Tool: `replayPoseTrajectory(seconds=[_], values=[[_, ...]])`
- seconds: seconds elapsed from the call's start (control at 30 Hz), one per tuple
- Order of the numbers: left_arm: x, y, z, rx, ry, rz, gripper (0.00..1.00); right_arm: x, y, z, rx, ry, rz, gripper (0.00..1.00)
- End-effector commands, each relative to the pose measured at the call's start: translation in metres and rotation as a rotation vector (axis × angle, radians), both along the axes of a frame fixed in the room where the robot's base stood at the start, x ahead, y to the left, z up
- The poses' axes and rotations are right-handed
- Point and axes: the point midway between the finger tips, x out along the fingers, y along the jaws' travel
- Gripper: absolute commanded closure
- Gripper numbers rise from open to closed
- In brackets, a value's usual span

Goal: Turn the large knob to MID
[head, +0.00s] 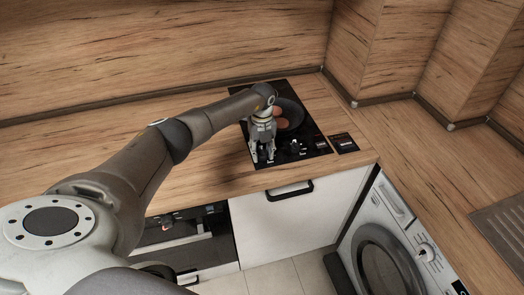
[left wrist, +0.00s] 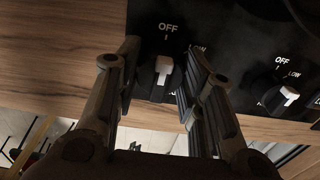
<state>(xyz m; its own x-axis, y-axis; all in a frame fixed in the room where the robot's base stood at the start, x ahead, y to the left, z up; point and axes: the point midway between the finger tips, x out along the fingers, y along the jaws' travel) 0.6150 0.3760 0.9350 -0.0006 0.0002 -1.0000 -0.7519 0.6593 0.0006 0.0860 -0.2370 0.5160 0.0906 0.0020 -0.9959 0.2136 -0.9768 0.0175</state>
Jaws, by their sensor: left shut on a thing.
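The black cooktop (head: 315,143) is set in the wooden counter, with knobs along its front edge. In the left wrist view a dark knob with a white pointer (left wrist: 162,72) sits between the fingers of my left gripper (left wrist: 167,85). Its pointer faces up, towards the OFF label. LOW is partly covered by the right finger, and I cannot read MID. In the head view my left gripper (head: 263,154) points down at the front left of the cooktop, shut on this knob. The frames do not settle whether it is the large one. My right gripper is not in view.
A second knob (left wrist: 282,97) is to the right, its white pointer towards LOW. A dark pan (head: 291,112) with brownish items stands behind my gripper. A small black panel (head: 343,143) lies right of the cooktop. The counter to the left is clear beneath my arm.

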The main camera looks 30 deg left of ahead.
Motion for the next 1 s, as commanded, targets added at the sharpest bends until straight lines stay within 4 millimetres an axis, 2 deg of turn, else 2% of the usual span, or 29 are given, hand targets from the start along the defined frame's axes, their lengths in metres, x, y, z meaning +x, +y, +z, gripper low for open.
replayPoseTrajectory(seconds=[0.37,1.0], values=[[0.001,0.001,-0.003,0.001,-0.002,-0.195,0.87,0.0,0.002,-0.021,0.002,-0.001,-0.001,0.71],[0.001,0.0,-0.003,0.001,-0.003,-0.799,0.87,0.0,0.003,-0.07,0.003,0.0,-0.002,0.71]])
